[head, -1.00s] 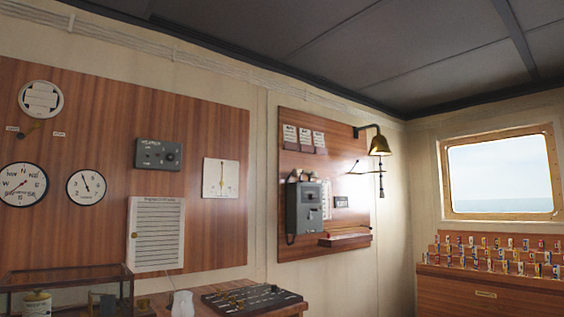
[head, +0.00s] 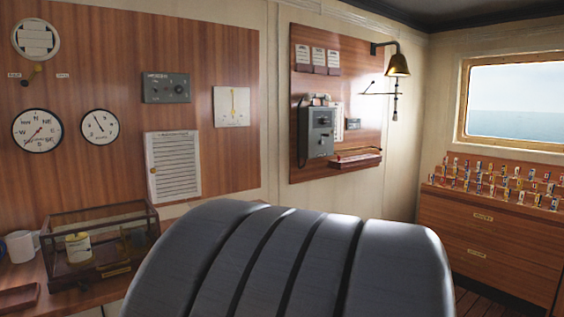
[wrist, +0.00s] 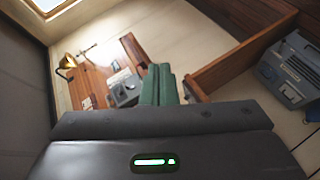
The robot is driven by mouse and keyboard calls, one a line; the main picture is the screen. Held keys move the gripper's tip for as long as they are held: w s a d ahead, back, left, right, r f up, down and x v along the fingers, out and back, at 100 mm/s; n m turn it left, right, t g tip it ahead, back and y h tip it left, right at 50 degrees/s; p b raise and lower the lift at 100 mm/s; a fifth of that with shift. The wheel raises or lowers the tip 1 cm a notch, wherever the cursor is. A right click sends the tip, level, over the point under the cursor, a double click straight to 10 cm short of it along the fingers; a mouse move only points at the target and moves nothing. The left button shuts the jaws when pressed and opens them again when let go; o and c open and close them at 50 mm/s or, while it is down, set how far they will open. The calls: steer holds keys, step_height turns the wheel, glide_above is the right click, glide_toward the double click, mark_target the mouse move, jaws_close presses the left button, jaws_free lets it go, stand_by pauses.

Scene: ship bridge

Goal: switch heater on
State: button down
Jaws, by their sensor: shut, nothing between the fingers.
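No heater can be told for certain. In the head view, a grey control box (head: 167,88) with a round knob and an unreadable label is on the wood wall panel. In the wrist view, a blue-grey boxy unit (wrist: 290,68) lies beside a wooden board at the right; I cannot tell what it is. My gripper (wrist: 159,70) shows its green fingers, shut and empty, in the wrist view. No contact with anything shows. The gripper cannot be made out in the head view.
A glass case (head: 100,250) stands on the desk at the left. A telephone unit (head: 318,132) and a brass bell (head: 397,63) are on the wall. A wooden cabinet (head: 490,235) is at the right. A large dark ribbed shape, possibly mine, blocks the front.

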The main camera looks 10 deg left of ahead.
steer(key=d+r+n+t+h+p, duration=0.1)
steer(key=d+r+h+p, duration=0.2)
steer(key=r, duration=0.8)
steer(key=s+d+r+n+t+h+p, duration=0.1)
steer(key=d+r+n+h+p, duration=0.1)
steer(key=d+r, duration=0.4)
steer(key=d+r+n+t+h+p, duration=0.2)
steer(key=d+r+h+p, duration=0.2)
steer(key=r, duration=1.3)
steer(key=d+h, duration=0.1)
steer(key=h, duration=0.1)
steer(key=shift+s+h, duration=0.25)
steer(key=shift+h, duration=0.05)
